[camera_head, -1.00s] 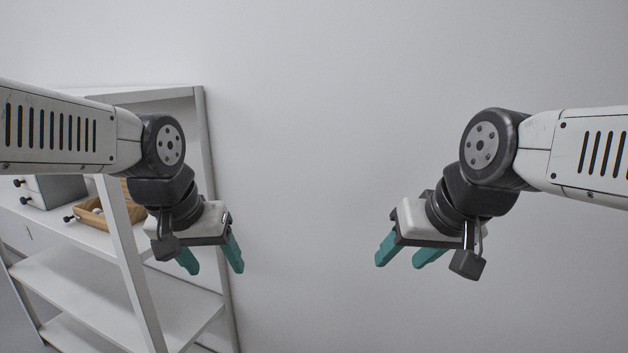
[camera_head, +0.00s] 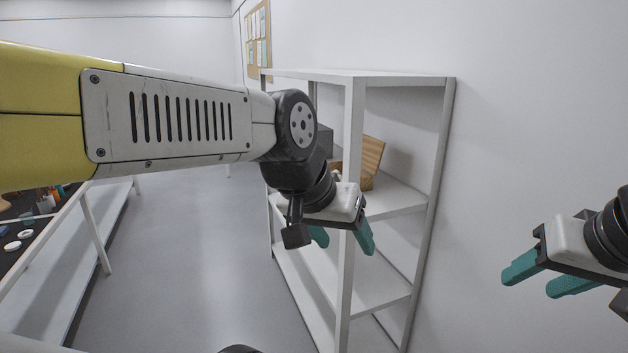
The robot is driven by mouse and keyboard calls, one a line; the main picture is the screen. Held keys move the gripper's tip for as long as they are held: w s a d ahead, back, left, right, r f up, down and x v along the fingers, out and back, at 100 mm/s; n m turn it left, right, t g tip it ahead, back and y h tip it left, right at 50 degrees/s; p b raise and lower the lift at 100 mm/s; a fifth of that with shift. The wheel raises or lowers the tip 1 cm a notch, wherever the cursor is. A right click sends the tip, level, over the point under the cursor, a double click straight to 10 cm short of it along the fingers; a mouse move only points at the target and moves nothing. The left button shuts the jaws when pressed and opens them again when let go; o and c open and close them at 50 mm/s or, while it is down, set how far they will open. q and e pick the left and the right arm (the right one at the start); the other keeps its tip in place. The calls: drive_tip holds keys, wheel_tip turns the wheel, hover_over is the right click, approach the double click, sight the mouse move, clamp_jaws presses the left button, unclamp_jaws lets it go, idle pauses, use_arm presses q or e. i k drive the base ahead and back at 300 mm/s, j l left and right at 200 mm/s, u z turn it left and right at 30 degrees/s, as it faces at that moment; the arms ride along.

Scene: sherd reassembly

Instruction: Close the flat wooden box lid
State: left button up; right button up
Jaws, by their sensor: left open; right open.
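A wooden box (camera_head: 366,182) stands on the upper inner shelf of the white rack, partly hidden behind a rack post and my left arm. Its flat wooden lid (camera_head: 373,154) stands raised and tilted, leaning up at the box's right side. My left gripper (camera_head: 342,240) is open, with teal fingers apart and empty. It shows in front of the rack, below the box in the picture. My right gripper (camera_head: 530,283) is open and empty in front of the wall at the right, away from the box.
The white rack (camera_head: 400,204) has posts and several shelves against the right wall. A grey box (camera_head: 325,140) stands behind my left arm on the rack. At the left is a table (camera_head: 92,228) with small items. Grey floor (camera_head: 190,260) lies clear between them.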

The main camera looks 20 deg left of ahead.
sight(372, 148)
drive_tip(key=u, duration=0.6)
drive_tip(key=i+j+u, duration=0.2)
drive_tip(key=i, duration=0.55)
